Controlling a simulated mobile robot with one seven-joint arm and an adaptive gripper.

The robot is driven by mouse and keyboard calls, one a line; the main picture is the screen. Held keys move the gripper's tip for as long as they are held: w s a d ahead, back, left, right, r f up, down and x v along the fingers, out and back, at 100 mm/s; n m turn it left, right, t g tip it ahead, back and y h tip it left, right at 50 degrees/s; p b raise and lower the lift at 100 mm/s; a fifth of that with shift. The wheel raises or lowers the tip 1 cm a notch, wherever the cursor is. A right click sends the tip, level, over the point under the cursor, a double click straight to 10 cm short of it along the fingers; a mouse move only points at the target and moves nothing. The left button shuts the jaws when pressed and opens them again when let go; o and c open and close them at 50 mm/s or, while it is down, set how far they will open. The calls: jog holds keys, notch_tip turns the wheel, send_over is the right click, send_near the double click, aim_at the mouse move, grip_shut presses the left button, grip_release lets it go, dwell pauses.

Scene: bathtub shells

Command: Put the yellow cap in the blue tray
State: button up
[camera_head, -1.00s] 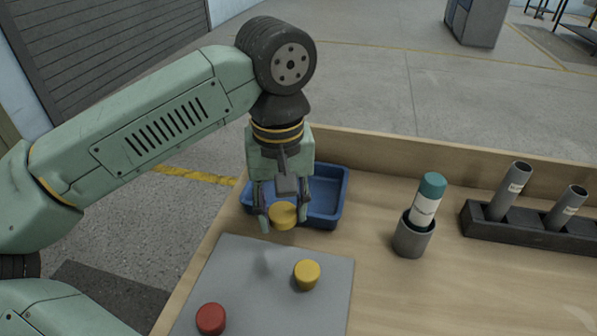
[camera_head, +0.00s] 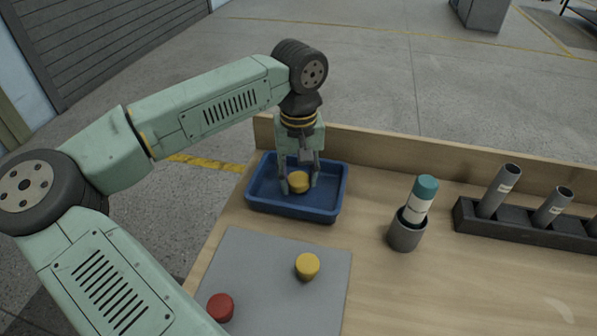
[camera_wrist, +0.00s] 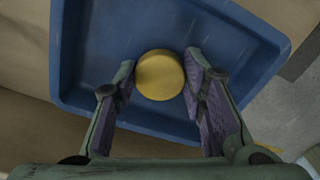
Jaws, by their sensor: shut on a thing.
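A yellow cap (camera_head: 299,182) is between the fingers of my gripper (camera_head: 299,187), which is shut on it. In the wrist view the cap (camera_wrist: 160,75) shows round between the two fingertips (camera_wrist: 160,82), with the blue tray (camera_wrist: 215,30) behind it. The blue tray (camera_head: 272,207) stands at the back left of the table. My gripper points down over the tray's inside. I cannot tell whether the cap touches the tray floor. A second yellow cap (camera_head: 307,266) lies on the grey mat, apart from my gripper.
A red cap (camera_head: 220,307) lies on the grey mat (camera_head: 262,257). A teal-topped tube (camera_head: 420,196) stands tilted in a grey cup (camera_head: 405,232). A wooden ledge (camera_head: 390,149) runs behind the tray.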

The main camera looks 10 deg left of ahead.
aim_at(299, 180)
jog(key=shift+f, duration=0.2)
jog(key=o, duration=1.2)
jog(key=shift+c, duration=0.2)
notch_tip(299, 180, up, 12)
jog(key=b, duration=0.1)
jog(key=shift+r+b, duration=0.2)
jog(key=shift+b, duration=0.1)
